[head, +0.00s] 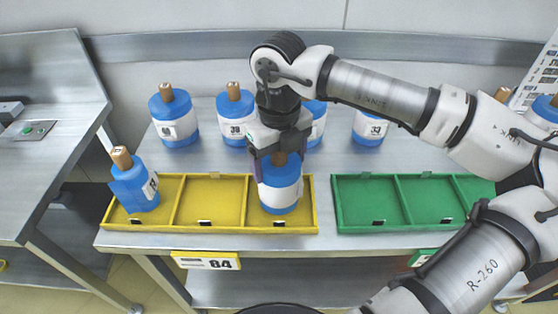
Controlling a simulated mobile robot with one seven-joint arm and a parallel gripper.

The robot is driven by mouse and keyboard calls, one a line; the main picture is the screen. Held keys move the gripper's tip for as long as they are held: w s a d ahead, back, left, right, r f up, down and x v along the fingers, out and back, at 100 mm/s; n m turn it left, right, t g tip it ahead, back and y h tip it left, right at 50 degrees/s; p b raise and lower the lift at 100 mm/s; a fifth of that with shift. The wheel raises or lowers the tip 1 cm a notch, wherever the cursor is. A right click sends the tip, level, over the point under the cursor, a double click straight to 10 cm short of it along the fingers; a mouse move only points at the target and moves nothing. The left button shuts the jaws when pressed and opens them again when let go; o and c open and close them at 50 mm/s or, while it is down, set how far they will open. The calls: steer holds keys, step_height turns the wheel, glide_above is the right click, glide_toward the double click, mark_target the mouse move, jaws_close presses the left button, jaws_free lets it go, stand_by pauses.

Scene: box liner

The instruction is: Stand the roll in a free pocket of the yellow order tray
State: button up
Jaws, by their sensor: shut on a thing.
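The yellow order tray (209,229) lies on the table's front left and has three pockets. A blue roll (135,188) with a white label and a brown core leans in its left pocket. The middle pocket (208,198) is empty. My gripper (279,160) points down and is shut on another blue roll (281,187) with a white label. That roll is upright at the right pocket. I cannot tell whether its base touches the pocket floor. The gripper hides part of the roll's top.
Several blue rolls stand along the back, including one at left (174,119) and one behind my arm (370,127). A green tray (370,229) lies right of the yellow one, its visible pockets empty. A metal bench (50,95) stands at far left.

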steer(key=shift+f, duration=0.6)
steer(key=o, duration=2)
step_height(320, 180, up, 12)
steer(key=shift+r+b, duration=0.15)
steer(key=shift+b, duration=0.65)
